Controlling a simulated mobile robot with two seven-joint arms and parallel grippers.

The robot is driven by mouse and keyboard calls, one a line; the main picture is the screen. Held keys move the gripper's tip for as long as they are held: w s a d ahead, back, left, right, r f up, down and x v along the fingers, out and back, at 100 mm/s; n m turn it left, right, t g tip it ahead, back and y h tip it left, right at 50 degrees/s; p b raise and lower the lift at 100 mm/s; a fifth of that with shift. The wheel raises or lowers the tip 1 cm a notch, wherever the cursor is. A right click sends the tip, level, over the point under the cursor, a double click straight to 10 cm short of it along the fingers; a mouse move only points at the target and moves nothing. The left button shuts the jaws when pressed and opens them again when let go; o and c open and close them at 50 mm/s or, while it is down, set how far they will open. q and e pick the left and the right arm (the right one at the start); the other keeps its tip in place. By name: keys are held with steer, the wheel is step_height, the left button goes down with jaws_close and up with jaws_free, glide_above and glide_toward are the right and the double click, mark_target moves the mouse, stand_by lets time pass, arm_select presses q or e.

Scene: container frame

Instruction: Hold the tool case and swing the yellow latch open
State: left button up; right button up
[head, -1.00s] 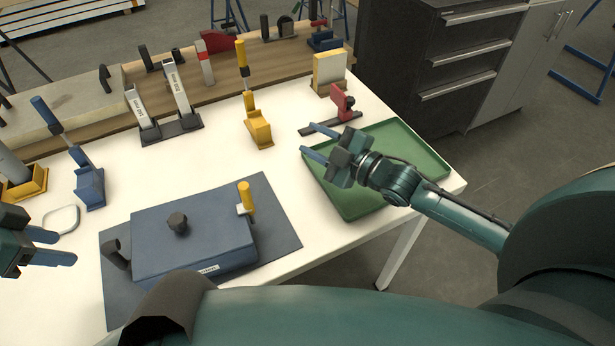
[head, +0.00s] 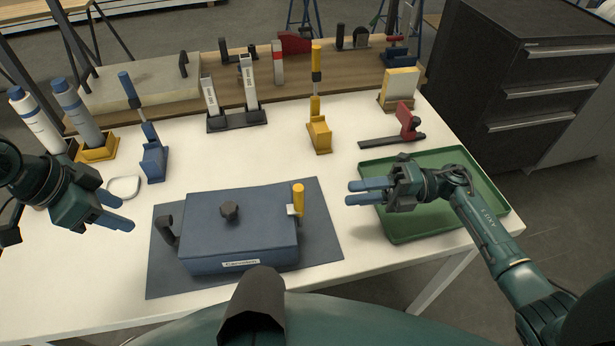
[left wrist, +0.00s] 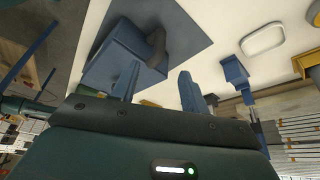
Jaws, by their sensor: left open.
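The blue tool case (head: 240,235) lies on a dark grey mat (head: 325,245) near the table's front. A dark knob (head: 230,211) is on its lid and a dark handle (head: 166,230) on its left side. The yellow latch (head: 298,198) stands upright at its right end. My left gripper (head: 128,210) is open and empty, left of the case and apart from it. The left wrist view shows the case (left wrist: 112,62) and its handle beyond the open fingers (left wrist: 158,88). My right gripper (head: 352,192) is right of the latch, fingers pointing left, apart and empty, with a gap between its fingers.
A green tray (head: 480,185) lies under my right arm. Yellow (head: 319,137) and blue (head: 153,160) tool stands, a red clamp (head: 407,125) and bottles (head: 75,105) stand farther back. A white ring (head: 123,187) lies near my left gripper. The table between case and stands is clear.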

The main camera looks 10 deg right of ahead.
mark_target(164, 231)
arm_select(q)
steer(key=x, duration=1.3)
jaws_close()
stand_by(0.4)
